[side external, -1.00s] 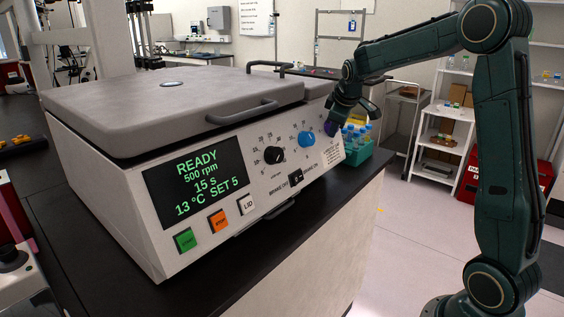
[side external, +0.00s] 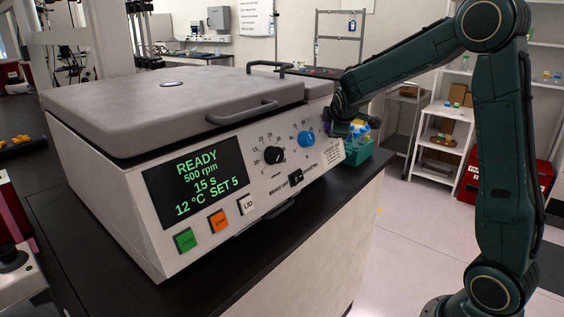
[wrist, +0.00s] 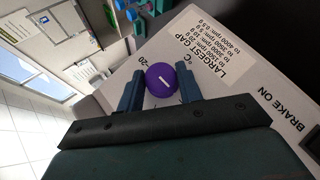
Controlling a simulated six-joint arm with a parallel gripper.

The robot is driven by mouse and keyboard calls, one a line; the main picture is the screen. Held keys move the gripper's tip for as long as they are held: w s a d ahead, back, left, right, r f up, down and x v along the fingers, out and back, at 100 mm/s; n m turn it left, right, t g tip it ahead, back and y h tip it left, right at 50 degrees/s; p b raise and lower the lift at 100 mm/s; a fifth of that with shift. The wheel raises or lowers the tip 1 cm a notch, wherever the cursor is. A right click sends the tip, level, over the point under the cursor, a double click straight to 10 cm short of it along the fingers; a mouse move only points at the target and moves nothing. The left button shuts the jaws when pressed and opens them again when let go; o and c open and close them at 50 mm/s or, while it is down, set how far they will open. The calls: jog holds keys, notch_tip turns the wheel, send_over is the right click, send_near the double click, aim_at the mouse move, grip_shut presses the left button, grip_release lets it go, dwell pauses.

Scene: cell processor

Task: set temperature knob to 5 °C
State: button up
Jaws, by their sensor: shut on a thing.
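The purple temperature knob (wrist: 160,79) is on the centrifuge's front panel, with a white pointer line and "°C" and "-20" printed near it. My gripper (wrist: 158,76) is shut on this knob, one finger on each side, in the wrist view. In the side external view my gripper (side external: 333,114) is at the panel's right end and mostly hides the knob. The centrifuge's display (side external: 195,182) reads READY, 500 rpm, 15 s, 12 °C SET 5.
A black knob (side external: 274,155) and a blue knob (side external: 307,139) sit left of my gripper on the panel. A black switch (side external: 295,177) is below them. A teal rack of blue-capped tubes (side external: 357,152) stands close beside the panel's right end. The lid is closed.

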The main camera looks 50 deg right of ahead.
jog(key=shift+w, duration=0.1)
jog(key=o, duration=1)
jog(key=v, duration=1.4)
jog(key=s+a+f+m+y, duration=0.2)
jog(key=s+a, duration=0.3)
jog(key=s, duration=0.2)
jog(key=s+a+f+m+y, duration=0.2)
jog(key=s+a+y, duration=0.1)
jog(key=s+a, duration=0.3)
jog(key=s+a+f+m+g+y, duration=0.1)
jog(key=s+a+f+m+y, duration=0.1)
jog(key=s+a, duration=0.4)
jog(key=shift+s+a+f+y, duration=0.1)
jog(key=shift+s+f+y, duration=0.2)
jog(key=shift+s, duration=0.2)
jog(key=shift+s+a+f+y, duration=0.1)
jog(key=shift+s+f+y, duration=0.05)
jog(key=shift+s+y, duration=0.3)
